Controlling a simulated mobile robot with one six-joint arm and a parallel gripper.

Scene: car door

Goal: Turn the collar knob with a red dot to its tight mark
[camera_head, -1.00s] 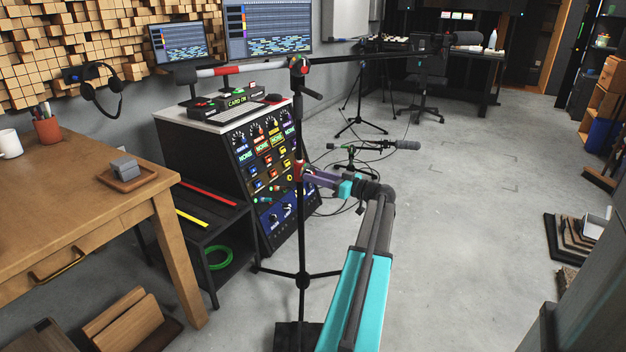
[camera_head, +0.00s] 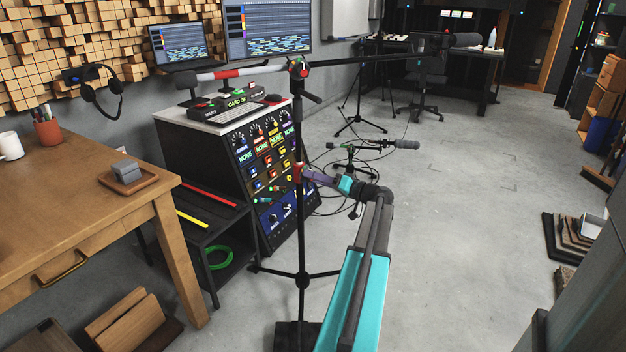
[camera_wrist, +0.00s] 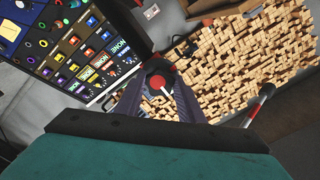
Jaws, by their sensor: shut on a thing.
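The collar knob (camera_wrist: 160,84) shows in the wrist view as a dark round part with a red dot and a pale line beside it. My gripper (camera_head: 307,173) is at the red collar (camera_head: 298,173) partway up the black stand pole. In the wrist view its two purple fingers stand on either side of the knob and are shut on it. The tight mark cannot be made out. In the head view the knob itself is hidden by my fingers.
The black stand (camera_head: 301,240) carries a long boom (camera_head: 375,57) above my gripper. A control console (camera_head: 268,175) stands close behind on the left, with a wooden table (camera_head: 75,225) nearer.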

